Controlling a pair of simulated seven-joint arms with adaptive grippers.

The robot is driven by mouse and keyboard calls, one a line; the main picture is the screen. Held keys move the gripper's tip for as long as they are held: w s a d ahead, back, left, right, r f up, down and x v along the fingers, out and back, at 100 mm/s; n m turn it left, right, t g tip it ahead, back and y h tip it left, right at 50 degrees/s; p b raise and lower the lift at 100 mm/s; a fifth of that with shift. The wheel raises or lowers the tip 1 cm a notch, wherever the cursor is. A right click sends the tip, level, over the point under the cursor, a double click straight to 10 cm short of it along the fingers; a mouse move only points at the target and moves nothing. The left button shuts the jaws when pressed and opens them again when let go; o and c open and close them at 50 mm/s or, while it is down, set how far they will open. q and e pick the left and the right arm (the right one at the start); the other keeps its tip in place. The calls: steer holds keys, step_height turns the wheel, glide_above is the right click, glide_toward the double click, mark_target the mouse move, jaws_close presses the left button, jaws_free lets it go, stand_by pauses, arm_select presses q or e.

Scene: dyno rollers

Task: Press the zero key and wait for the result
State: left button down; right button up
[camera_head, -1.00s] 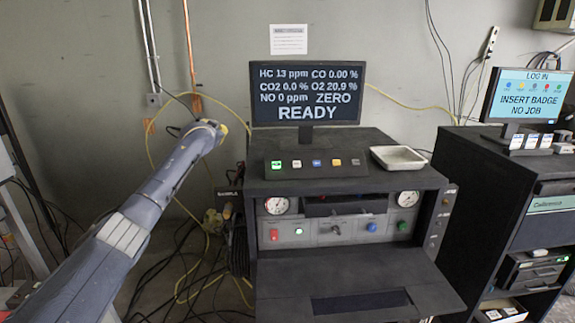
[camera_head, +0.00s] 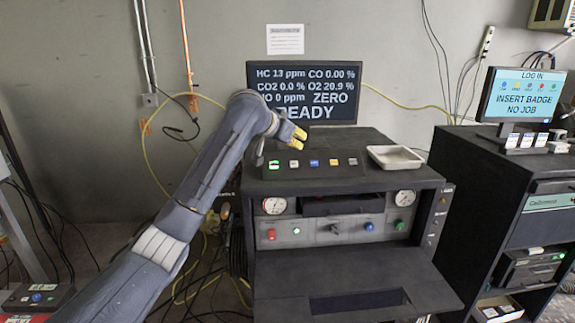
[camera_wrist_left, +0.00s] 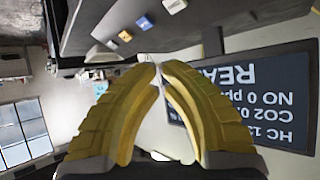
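A dark key panel (camera_head: 312,176) sits on top of the cabinet. It carries a green key (camera_head: 274,164), a white key (camera_head: 294,163), a blue key (camera_head: 314,162), a yellow key (camera_head: 334,162) and a grey key (camera_head: 353,161). Their labels are too small to read. The monitor (camera_head: 340,74) behind shows gas readings, "ZERO" and "READY". My left gripper (camera_head: 298,135) has yellow fingers and hovers above the panel, in front of the monitor. In the left wrist view its fingertips (camera_wrist_left: 159,64) meet with nothing between them; the blue key (camera_wrist_left: 145,23) lies beyond, apart from them. My right gripper is out of view.
A white tray (camera_head: 396,158) lies right of the panel. Below are gauges, a red button (camera_head: 271,234) and a fold-down shelf (camera_head: 345,265). A second cabinet with a "LOG IN" screen (camera_head: 525,95) stands at right. Cables hang at left.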

arm_select(q)
steer(key=shift+s+d+r+m+g, duration=0.15)
steer(key=shift+s+d, duration=0.4)
steer(key=shift+s, duration=0.2)
steer(key=shift+s+d+r+m+g, duration=0.1)
steer(key=shift+s+d+m+g, duration=0.05)
steer(key=shift+s+d, duration=0.5)
steer(key=shift+a+f, duration=0.1)
glide_toward(306, 162)
steer(key=shift+d+r+x, duration=0.1)
steer(key=shift+d+x, duration=0.05)
steer(key=shift+x, duration=1.05)
steer(key=shift+d+r+x, duration=0.15)
steer(key=shift+x, duration=1)
steer(key=shift+w+a+f, duration=0.1)
steer(key=shift+w+f, duration=0.45)
steer(key=shift+f, duration=0.15)
steer(key=shift+r, duration=0.1)
stand_by(0.5)
steer(key=shift+s+r, duration=0.55)
steer(key=shift+s+d+r, duration=0.15)
steer(key=shift+s+r, duration=0.65)
steer(key=shift+r, duration=0.15)
steer(key=shift+s+d+r, duration=0.15)
steer(key=shift+s+r, duration=0.65)
steer(key=shift+r, duration=0.15)
